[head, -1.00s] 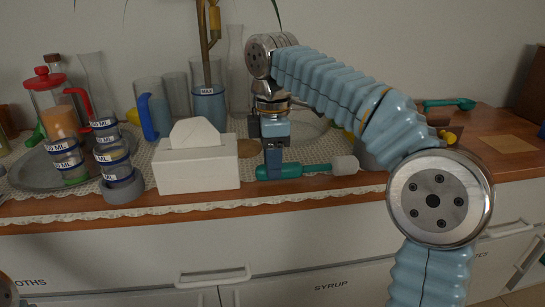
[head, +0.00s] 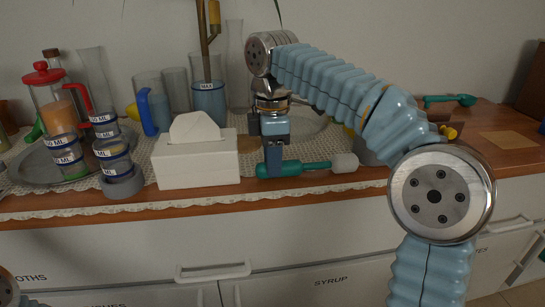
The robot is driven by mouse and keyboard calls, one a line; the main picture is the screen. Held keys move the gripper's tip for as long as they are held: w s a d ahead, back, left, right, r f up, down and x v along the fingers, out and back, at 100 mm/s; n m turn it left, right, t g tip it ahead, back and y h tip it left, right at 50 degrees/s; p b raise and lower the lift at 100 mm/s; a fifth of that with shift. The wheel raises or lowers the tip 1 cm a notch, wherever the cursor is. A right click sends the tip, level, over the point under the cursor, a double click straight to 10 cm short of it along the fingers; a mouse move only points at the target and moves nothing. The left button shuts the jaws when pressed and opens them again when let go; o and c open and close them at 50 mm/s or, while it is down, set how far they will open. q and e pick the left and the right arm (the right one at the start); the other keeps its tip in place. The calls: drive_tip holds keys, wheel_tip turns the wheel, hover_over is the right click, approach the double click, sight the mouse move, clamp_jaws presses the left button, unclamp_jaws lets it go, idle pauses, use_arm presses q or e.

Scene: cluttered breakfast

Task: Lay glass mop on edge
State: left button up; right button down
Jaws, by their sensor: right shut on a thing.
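The glass mop (head: 308,166) has a teal handle and a whitish mop head (head: 345,163) at its right end. It lies level at the front edge of the counter, just right of the tissue box. My right gripper (head: 274,165) points down and is shut on the teal handle near its left end. The jaws hide a small part of the handle. I cannot tell whether the mop rests fully on the counter. My left gripper is out of view; only a small piece of my left arm shows at the lower left corner.
A white tissue box (head: 197,160) stands left of the mop. Stacked jars (head: 116,165), a French press (head: 55,105) and a blue-handled jug (head: 152,105) stand farther left. A teal scoop (head: 450,100) lies at the back right. The wooden counter edge (head: 230,199) runs in front, above white drawers.

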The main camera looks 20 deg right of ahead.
drive_tip(key=shift+c, duration=0.9)
unclamp_jaws()
